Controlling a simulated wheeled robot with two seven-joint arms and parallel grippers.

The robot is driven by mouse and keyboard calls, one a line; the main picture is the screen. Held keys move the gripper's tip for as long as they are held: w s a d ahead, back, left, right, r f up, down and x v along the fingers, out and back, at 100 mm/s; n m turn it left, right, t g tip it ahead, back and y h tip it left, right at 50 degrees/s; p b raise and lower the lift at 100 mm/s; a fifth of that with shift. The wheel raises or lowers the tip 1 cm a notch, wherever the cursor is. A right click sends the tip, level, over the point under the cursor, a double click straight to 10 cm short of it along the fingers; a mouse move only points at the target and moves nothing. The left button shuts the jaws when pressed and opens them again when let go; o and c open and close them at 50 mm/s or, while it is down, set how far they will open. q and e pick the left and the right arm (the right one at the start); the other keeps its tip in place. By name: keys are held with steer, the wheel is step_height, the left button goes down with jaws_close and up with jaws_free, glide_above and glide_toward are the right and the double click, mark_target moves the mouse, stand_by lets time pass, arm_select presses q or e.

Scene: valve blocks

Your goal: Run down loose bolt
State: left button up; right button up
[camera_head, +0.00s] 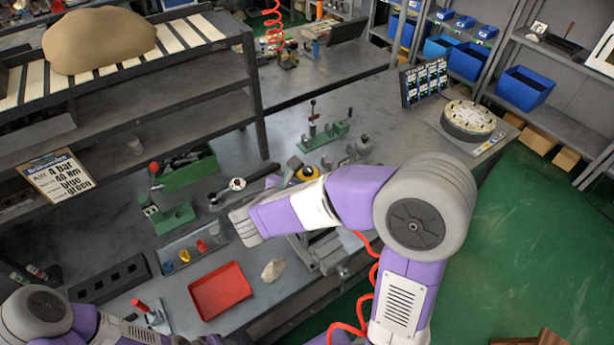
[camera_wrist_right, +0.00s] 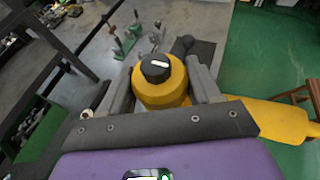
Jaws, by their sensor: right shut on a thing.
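My right gripper (camera_wrist_right: 163,72) is shut on a round yellow tool (camera_wrist_right: 163,92) with a black cap that carries a white mark. Its grey fingers stand on either side of the yellow body. In the head view a little of the yellow tool (camera_head: 307,173) shows just behind my right forearm, which crosses the middle of the bench. I cannot make out the loose bolt in either view. The tool's lower end is hidden. A grey metal fixture (camera_head: 325,250) shows partly below the forearm. My left arm is at the bottom left, and its gripper is out of view.
A red tray (camera_head: 220,291) lies on the bench's front part, near a tray of small coloured cups (camera_head: 194,248). Green fixtures (camera_head: 326,131) and a green bin (camera_head: 186,170) stand behind. A round grey disc unit (camera_head: 468,119) is at the right end. Shelving rises at left.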

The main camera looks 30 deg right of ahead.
mark_target(307, 170)
steer(key=shift+f+b, duration=0.7)
steer(key=shift+f, duration=0.15)
steer(key=shift+r, duration=0.15)
stand_by(0.6)
steer(key=shift+f, duration=0.6)
stand_by(3.5)
steer(key=shift+r, duration=0.1)
steer(key=shift+r+p, duration=3.15)
steer(key=shift+r, duration=0.5)
steer(key=shift+f, duration=0.1)
